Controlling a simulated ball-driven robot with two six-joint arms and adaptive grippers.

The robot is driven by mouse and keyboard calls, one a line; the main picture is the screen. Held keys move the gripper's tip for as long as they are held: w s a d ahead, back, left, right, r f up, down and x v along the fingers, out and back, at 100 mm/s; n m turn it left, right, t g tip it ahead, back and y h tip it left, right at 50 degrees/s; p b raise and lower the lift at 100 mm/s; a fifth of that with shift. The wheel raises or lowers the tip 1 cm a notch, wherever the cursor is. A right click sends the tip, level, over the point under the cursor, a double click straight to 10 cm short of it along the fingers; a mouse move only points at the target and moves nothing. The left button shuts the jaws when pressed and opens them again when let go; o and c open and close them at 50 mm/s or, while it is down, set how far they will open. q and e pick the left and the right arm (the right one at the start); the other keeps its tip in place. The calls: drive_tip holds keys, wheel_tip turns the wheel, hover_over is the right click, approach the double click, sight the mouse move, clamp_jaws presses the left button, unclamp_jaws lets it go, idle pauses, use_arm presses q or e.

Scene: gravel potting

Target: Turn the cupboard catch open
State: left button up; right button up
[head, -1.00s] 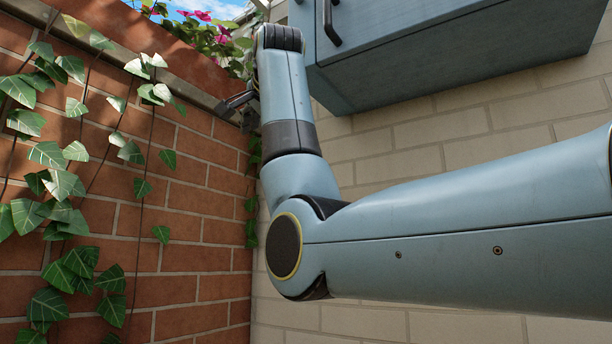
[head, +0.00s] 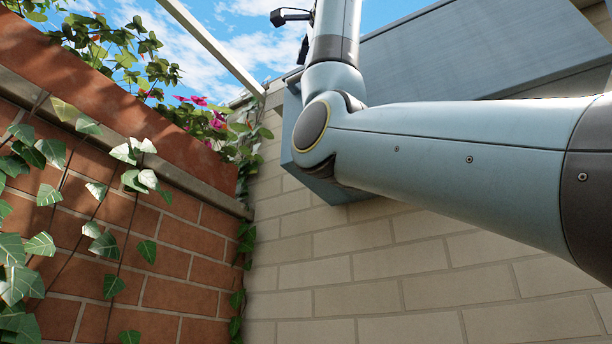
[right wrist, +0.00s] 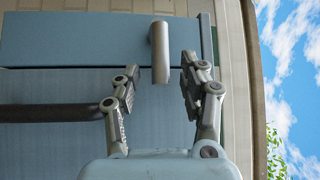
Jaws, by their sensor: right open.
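The blue-grey cupboard (head: 440,55) hangs on the pale wall, partly hidden behind my right arm in the head view. Its front (right wrist: 90,40) fills much of the right wrist view. A grey lever-like catch (right wrist: 160,50) stands out from it, its long part running up and down in that view. My right gripper (right wrist: 160,66) is open, with one finger on each side of the catch's lower end. Gaps show on both sides, so the fingers look apart from it. In the head view, only a dark finger part shows near the top edge. My left gripper is out of view.
A dark bar handle (right wrist: 50,112) crosses the left of the wrist view. A brick wall (head: 110,210) with ivy stands at left in the head view. A pale beam (head: 215,45) runs overhead. Open space lies below the cupboard.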

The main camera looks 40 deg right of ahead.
drive_tip(key=shift+p+x, duration=0.4)
drive_tip(key=shift+x, duration=1.05)
clamp_jaws()
